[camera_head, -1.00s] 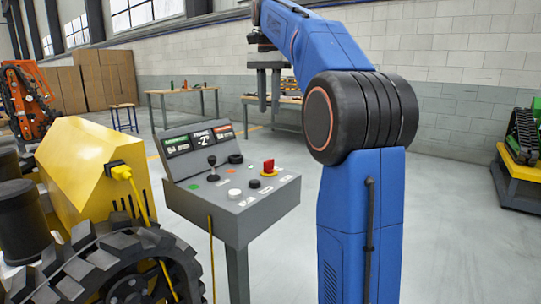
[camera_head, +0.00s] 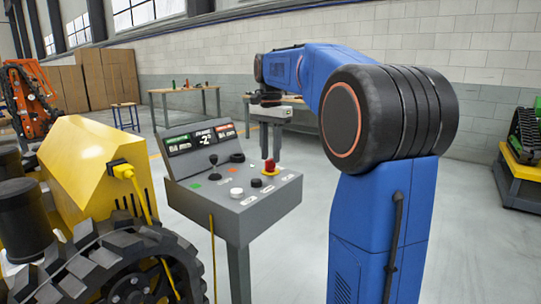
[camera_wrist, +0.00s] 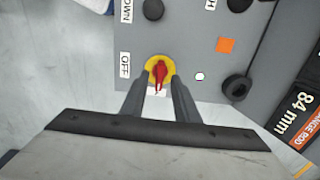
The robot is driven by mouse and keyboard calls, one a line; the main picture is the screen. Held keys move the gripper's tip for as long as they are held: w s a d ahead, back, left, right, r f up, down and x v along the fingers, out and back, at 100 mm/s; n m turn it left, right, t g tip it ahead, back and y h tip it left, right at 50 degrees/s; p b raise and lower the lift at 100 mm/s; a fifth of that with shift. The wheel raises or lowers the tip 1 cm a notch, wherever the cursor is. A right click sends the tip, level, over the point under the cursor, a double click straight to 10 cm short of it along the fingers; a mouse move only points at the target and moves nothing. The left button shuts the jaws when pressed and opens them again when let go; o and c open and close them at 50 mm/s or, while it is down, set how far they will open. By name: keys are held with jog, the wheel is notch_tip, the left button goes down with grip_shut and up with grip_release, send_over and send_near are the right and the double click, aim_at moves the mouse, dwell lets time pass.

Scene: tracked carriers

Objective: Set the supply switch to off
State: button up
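The supply switch is a red handle on a yellow round base (camera_head: 269,167), at the right of the grey control panel (camera_head: 232,210). In the wrist view the red handle (camera_wrist: 159,72) points down the picture, towards my gripper. A white OFF label (camera_wrist: 124,65) is left of the switch, and another white label below it is mostly hidden by the handle.
Black joystick (camera_head: 213,166), white button (camera_head: 236,193) and black knobs share the panel. A yellow tracked machine (camera_head: 85,165) with a cable stands close at left. Workbenches (camera_head: 185,90) are behind.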

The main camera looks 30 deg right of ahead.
jog(key=shift+f, duration=0.55)
grip_shut()
